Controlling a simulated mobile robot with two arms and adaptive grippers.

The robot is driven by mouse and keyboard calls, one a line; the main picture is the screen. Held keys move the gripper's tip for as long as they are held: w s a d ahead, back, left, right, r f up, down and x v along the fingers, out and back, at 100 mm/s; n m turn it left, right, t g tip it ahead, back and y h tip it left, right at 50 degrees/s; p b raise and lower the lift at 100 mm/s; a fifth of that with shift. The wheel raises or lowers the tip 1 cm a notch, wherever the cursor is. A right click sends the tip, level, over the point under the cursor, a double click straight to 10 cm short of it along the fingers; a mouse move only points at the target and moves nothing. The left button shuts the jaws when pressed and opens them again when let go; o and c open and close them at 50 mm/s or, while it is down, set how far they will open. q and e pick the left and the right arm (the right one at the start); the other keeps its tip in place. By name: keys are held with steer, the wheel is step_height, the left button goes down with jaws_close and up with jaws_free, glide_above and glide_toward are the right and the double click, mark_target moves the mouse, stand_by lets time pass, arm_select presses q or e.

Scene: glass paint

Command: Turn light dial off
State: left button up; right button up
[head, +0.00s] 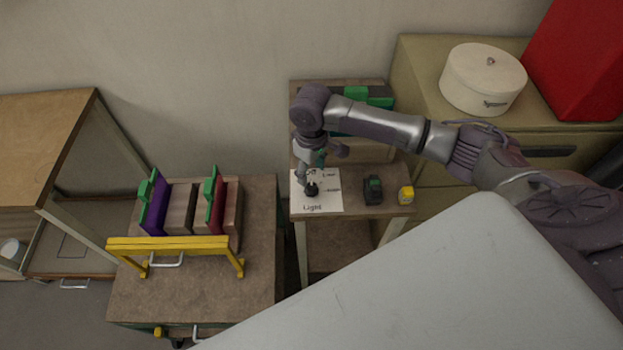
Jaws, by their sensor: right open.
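The light dial (312,189) is a small black knob on a white label sheet (325,205) marked "Light", on a small brown table. My right arm comes in from the right, and my right gripper (306,180) points down over the sheet right at the dial. The gripper is open. Its fingertips are small and dark here, so I cannot tell whether they touch the dial. The dial's exact setting is too small to read. My left gripper is not in view.
A round white box (482,78) and a red object (580,60) sit at back right.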

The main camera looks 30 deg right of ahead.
mark_target(312, 186)
step_height(312, 186, up, 6)
steer(key=shift+f, duration=0.1)
stand_by(0.5)
